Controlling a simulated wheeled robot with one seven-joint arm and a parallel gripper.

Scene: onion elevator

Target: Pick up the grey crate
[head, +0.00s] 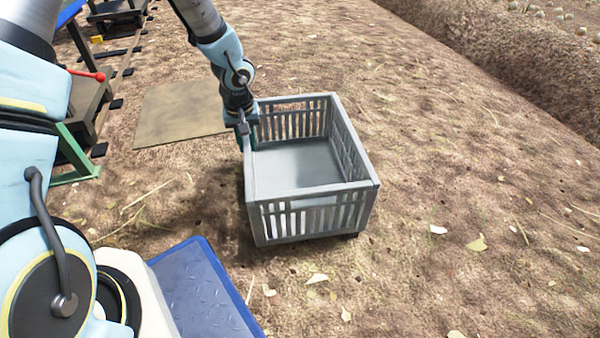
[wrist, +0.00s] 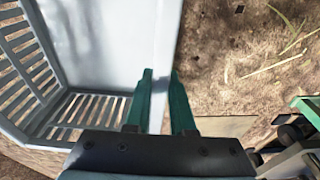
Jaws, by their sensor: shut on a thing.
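The grey crate (head: 312,190) stands right of centre in the head view, empty, with slatted walls. It looks upright; whether it touches the ground I cannot tell for sure. My gripper (head: 243,140) is at the crate's left wall, pointing down. In the wrist view my gripper (wrist: 160,85) has its two green fingers on either side of the rim of the grey crate (wrist: 158,40), shut on that wall. The crate's slatted side and floor show at the left of the wrist view. The lower part of the gripped wall is hidden.
A flat brown board (head: 180,112) lies on the soil behind and left of the crate. A blue platform (head: 200,290) is at the bottom. A green-framed stand (head: 75,155) and a rail track (head: 118,75) are at the left. Open soil lies to the right.

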